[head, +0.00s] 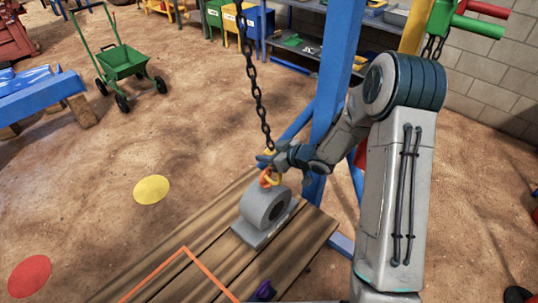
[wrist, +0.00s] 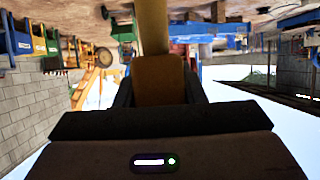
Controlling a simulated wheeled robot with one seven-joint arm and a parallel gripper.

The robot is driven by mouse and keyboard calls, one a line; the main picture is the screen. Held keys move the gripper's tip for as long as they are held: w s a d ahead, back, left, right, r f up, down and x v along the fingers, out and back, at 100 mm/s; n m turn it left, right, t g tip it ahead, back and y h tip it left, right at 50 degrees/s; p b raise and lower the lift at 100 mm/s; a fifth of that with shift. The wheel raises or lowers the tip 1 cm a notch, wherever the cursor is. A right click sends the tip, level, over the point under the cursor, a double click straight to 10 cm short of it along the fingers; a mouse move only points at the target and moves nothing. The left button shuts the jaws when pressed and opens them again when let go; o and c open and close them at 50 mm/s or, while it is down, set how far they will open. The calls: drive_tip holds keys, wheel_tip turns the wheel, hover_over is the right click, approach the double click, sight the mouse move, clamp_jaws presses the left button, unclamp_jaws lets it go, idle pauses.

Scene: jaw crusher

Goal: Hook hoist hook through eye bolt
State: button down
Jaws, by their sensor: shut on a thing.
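A dark hoist chain (head: 257,95) hangs from the top of the head view to the yellow hoist hook (head: 276,179). My gripper (head: 268,158) is shut on the upper part of the hook. An orange eye bolt (head: 265,178) stands on top of a grey bearing block (head: 258,207). The hook's lower curve is right at the eye bolt; I cannot tell whether it passes through the ring. In the wrist view, a brownish-orange piece of the hook (wrist: 158,80) fills the space between my fingers.
The bearing block sits on a wooden plank platform (head: 205,262) with an orange outlined area. A blue post (head: 340,70) rises close behind my arm. A purple item (head: 264,290) lies near the front planks. A green cart (head: 125,63) stands on open dirt floor.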

drive_tip(key=shift+w+a+r, duration=0.25)
drive_tip(key=shift+a+r, duration=0.15)
drive_tip(key=shift+r, duration=0.2)
drive_tip(key=shift+r+p, duration=0.1)
drive_tip(key=shift+p, duration=0.25)
drive_tip(key=shift+w+a+r+p, duration=0.2)
drive_tip(key=shift+a+r+p, duration=0.15)
drive_tip(key=shift+r+p, duration=0.15)
drive_tip(key=shift+r, duration=0.15)
drive_tip(key=c, duration=0.8)
unclamp_jaws()
drive_tip(key=shift+c, duration=0.2)
